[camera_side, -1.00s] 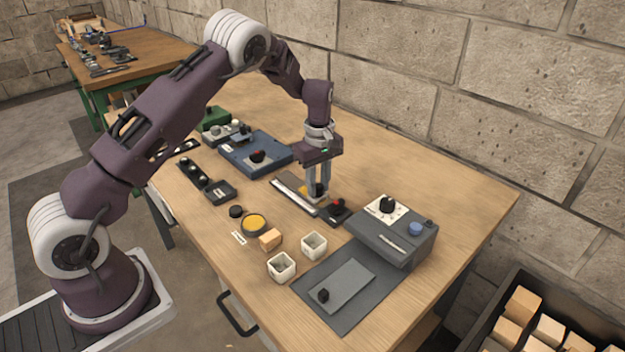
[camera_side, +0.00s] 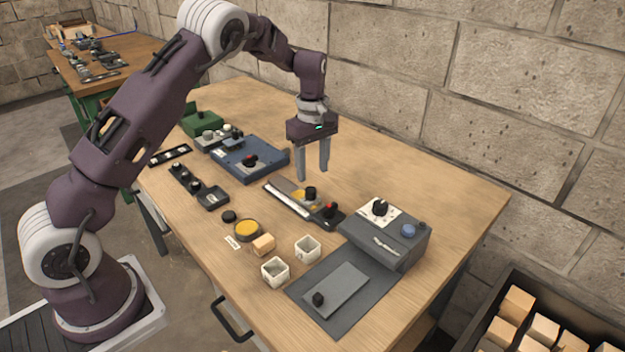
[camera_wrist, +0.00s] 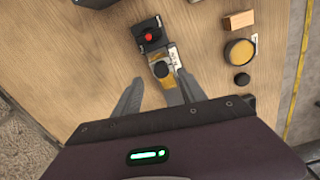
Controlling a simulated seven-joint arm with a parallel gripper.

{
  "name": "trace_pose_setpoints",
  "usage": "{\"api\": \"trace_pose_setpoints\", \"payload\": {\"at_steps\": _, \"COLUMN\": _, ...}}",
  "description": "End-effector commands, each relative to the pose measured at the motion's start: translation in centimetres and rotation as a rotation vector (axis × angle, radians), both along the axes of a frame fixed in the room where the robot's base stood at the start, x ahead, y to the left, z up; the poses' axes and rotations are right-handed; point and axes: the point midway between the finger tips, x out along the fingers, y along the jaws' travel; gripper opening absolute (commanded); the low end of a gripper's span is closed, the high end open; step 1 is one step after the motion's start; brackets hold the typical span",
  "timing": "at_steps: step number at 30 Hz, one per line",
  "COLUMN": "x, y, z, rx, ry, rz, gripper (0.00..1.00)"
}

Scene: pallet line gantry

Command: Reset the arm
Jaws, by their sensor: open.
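My gripper (camera_side: 312,175) hangs over the wooden table, fingers pointing down and apart, with nothing between them. It is raised above the table, just behind a slider unit (camera_side: 288,198) with a yellow patch and a black knob (camera_side: 310,193). In the wrist view, the fingers of my gripper (camera_wrist: 160,95) show on either side of the black knob (camera_wrist: 161,69) and the yellow patch. A small black box with a red button (camera_side: 330,211) joins the near end of that unit; the red button also shows in the wrist view (camera_wrist: 148,38).
A grey box with a dial (camera_side: 385,240) stands to the right, a blue box (camera_side: 248,160) to the left. Two white cups (camera_side: 275,271), a wooden block (camera_side: 263,244) and a yellow disc (camera_side: 246,230) sit in front. The table's right rear is clear, by a block wall (camera_side: 400,90).

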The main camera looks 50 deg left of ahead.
Motion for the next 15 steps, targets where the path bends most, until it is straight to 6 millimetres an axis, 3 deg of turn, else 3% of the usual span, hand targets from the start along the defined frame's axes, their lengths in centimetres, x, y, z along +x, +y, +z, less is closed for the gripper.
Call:
{"api": "trace_pose_setpoints", "payload": {"at_steps": 10, "x": -0.2, "y": -0.1, "z": 0.9, "rx": -0.003, "ry": -0.005, "rz": -0.009, "gripper": 0.49}}
{"api": "trace_pose_setpoints", "payload": {"at_steps": 13, "x": -1.4, "y": -1.2, "z": 4.6, "rx": -0.020, "ry": -0.047, "rz": -0.087, "gripper": 0.49}}
{"api": "trace_pose_setpoints", "payload": {"at_steps": 15, "x": -3.8, "y": -2.5, "z": 8.9, "rx": -0.034, "ry": -0.101, "rz": -0.203, "gripper": 0.49}}
